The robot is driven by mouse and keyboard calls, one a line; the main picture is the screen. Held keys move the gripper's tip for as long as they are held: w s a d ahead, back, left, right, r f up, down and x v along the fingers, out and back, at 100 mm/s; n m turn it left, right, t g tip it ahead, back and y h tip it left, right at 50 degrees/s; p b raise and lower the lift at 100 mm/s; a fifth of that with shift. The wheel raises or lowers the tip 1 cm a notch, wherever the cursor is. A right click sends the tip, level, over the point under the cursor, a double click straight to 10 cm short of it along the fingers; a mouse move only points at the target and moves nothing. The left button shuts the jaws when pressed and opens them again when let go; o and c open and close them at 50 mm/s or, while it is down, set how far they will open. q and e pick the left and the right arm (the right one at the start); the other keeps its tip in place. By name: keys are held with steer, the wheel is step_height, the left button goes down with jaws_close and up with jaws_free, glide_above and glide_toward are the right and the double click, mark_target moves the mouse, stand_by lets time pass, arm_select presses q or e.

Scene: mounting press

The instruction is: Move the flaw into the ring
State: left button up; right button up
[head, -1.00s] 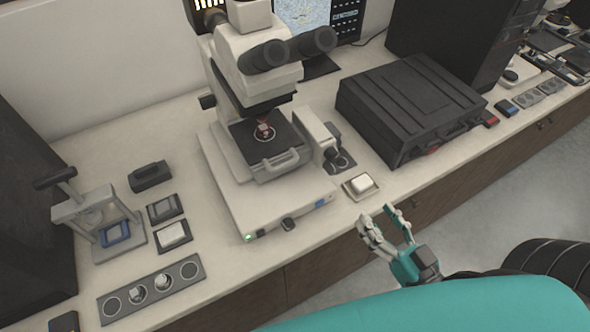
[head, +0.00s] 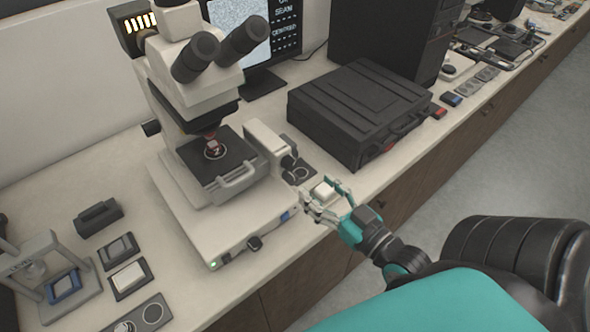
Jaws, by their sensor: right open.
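The microscope (head: 188,75) stands on the bench with a dark stage (head: 220,178) under its lens. A pale ring outline (head: 214,153) shows on the stage around a small, red-lit sample. No flaw can be made out at this size. The monitor (head: 240,20) behind shows a grainy grey picture, cut off by the top edge. Stage knobs (head: 289,163) sit at the stage's right side. My right gripper (head: 325,199) is open at the bench's front edge, its fingers spread beside a white block (head: 323,189); contact is unclear. My left gripper is out of view.
A black case (head: 360,112) stands right of the microscope, behind my right gripper. A small press (head: 50,272) and dark pads are at the left. Free floor lies to the right.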

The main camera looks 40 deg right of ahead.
mark_target(293, 167)
steer(key=w, duration=0.7)
steer(key=shift+a, duration=0.3)
steer(key=shift+w, duration=0.6)
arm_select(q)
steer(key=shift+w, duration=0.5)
arm_select(e)
steer(key=shift+c, duration=0.3)
